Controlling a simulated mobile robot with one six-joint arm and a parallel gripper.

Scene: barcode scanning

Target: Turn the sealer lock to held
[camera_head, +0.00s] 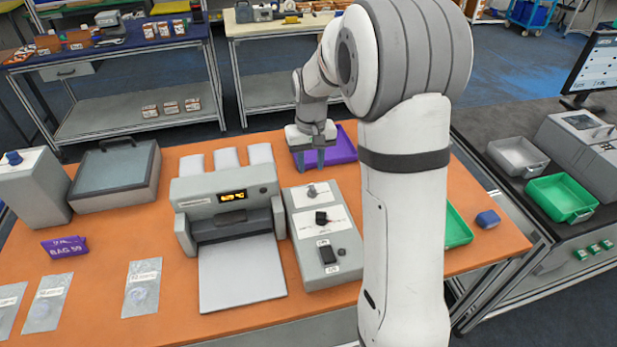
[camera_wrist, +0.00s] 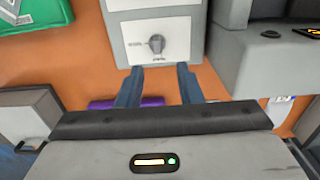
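The grey control box (camera_head: 345,272) stands on the orange table, right of the sealer (camera_head: 228,205) with its lit display. Its top carries a small grey knob (camera_head: 311,190) at the far end, a black knob (camera_head: 321,217) in the middle and a black switch (camera_head: 327,255) near the front. I cannot read which control is the lock. In the wrist view the grey knob (camera_wrist: 156,43) sits on a white label, its lettering too small to read. My gripper (camera_head: 311,165) is above the far end of the box, fingers pointing down. In the wrist view my gripper (camera_wrist: 159,75) is open and empty, short of the knob.
A purple tray (camera_head: 343,147) lies behind the box. A green tray (camera_head: 457,229) and a blue block (camera_head: 487,219) are at the right. Clear bags (camera_head: 142,287) and a purple packet (camera_head: 64,247) lie at the left. My arm hides part of the table.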

